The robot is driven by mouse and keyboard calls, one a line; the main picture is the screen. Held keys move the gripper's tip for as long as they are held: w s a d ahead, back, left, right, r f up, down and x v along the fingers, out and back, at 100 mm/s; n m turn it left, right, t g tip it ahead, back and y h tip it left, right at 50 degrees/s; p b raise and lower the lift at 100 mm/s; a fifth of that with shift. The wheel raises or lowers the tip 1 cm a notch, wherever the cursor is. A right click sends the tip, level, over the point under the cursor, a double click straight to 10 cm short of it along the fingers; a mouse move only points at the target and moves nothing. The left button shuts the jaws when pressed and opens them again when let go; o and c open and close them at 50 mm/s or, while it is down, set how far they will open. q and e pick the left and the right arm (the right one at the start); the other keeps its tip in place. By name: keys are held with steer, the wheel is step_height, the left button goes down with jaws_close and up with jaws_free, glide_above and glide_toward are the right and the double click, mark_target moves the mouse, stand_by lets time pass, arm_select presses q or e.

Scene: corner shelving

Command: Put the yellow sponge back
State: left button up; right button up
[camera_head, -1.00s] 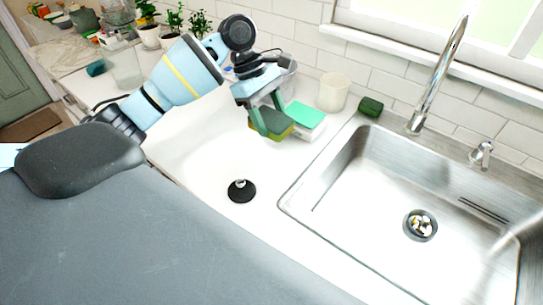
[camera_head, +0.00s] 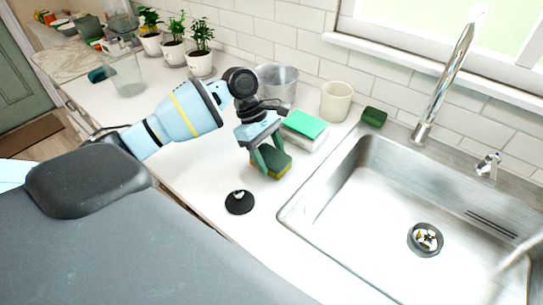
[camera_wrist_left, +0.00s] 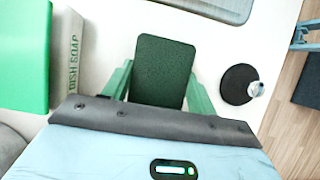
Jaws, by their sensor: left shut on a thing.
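My left gripper (camera_head: 268,160) is shut on the yellow sponge (camera_head: 271,167), which has a dark green top and a yellow side. The sponge is at or just above the white counter, left of the sink; I cannot tell whether it touches. In the left wrist view the sponge's dark green face (camera_wrist_left: 163,72) sits between the fingers of my left gripper (camera_wrist_left: 160,88). Another dark green sponge-like block (camera_head: 373,116) lies at the sink's back left corner. My right gripper is not clearly visible.
A white soap box with a green top (camera_head: 304,127) stands just behind the held sponge. A black stopper (camera_head: 239,203) lies in front of it. A white cup (camera_head: 336,102), a clear bucket (camera_head: 277,84) and potted plants (camera_head: 200,62) stand behind. The sink (camera_head: 370,215) is at right.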

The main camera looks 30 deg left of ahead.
arm_select(q)
steer(key=shift+f, duration=0.25)
steer(key=shift+f, duration=0.1)
steer(key=o, duration=1.3)
steer(key=p+v, duration=0.1)
steer(key=v, duration=1.1)
